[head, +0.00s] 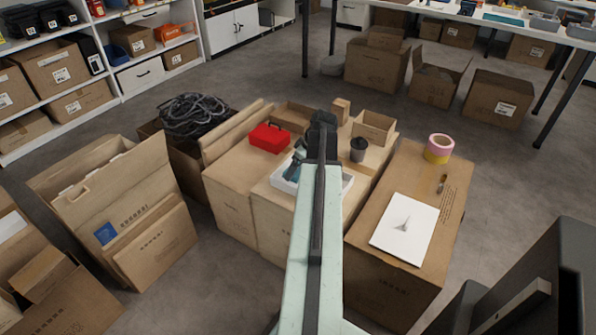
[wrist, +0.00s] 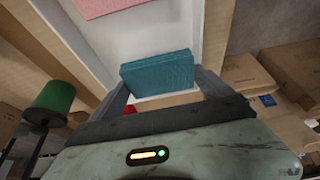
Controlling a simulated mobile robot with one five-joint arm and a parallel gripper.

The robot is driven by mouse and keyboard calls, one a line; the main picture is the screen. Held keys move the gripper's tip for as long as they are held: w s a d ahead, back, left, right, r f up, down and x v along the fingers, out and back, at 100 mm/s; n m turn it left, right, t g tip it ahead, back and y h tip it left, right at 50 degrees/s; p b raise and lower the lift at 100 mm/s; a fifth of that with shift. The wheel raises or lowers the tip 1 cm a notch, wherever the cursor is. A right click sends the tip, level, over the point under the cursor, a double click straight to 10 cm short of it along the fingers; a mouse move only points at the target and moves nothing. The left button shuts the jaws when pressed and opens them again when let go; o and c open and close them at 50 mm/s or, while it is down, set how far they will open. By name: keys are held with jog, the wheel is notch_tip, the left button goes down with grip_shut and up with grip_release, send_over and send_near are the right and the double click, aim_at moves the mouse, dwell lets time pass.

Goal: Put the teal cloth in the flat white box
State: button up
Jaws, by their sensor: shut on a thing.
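The teal cloth (wrist: 158,72) is a folded block between the two fingers of my gripper (wrist: 163,92) in the wrist view; the gripper is shut on it. In the wrist view a pale surface (wrist: 180,28) lies behind the cloth, with a pink flat thing (wrist: 103,7) at the top. I cannot tell whether the cloth touches the box.
A red case (head: 269,138) stands behind the box to the left. A dark cup (head: 358,150) and a small open carton (head: 374,127) are at the right. A tape roll (head: 439,148) and a white sheet (head: 404,229) lie on the right carton. Cables (head: 193,114) fill a carton at left.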

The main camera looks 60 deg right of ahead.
jog(key=shift+w+d, duration=0.25)
jog(key=shift+d, duration=0.55)
notch_tip(320, 180, down, 4)
jog(key=b, duration=0.4)
jog(key=shift+d+f, duration=0.1)
jog(key=shift+r, duration=0.25)
jog(key=shift+f, duration=0.2)
jog(key=o, duration=1.1)
jog(key=shift+r, duration=0.15)
